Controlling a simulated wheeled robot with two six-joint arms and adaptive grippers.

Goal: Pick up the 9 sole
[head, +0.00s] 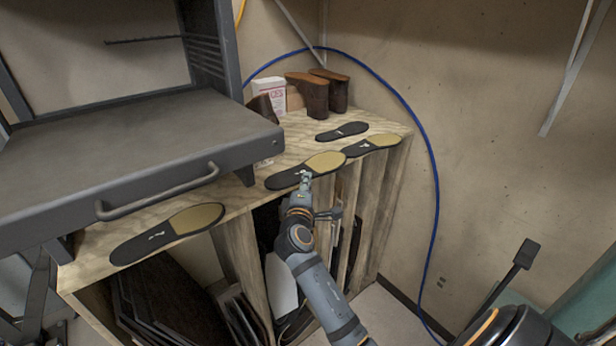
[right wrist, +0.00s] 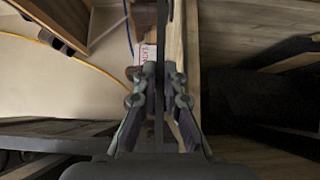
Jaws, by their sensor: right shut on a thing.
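Several black soles with tan heel pads are on the wooden bench. My right gripper (head: 305,178) is shut on the front edge of the middle sole (head: 325,161). In the right wrist view, my gripper's fingers (right wrist: 160,85) close on the sole, seen edge-on as a thin dark strip (right wrist: 159,40). I cannot tell whether it is clear of the bench top. Another sole (head: 374,145) lies just behind its right end, and a black one (head: 342,131) lies farther back. One more sole (head: 168,233) lies at the front left. The markings are too small to read. My left gripper is out of view.
A grey metal machine with a handle (head: 160,194) stands over the bench at left. Brown boots (head: 318,92) and a white box (head: 270,92) stand at the back. The wooden bench (head: 398,127) has open compartments below. A blue cable (head: 432,190) runs along the wall.

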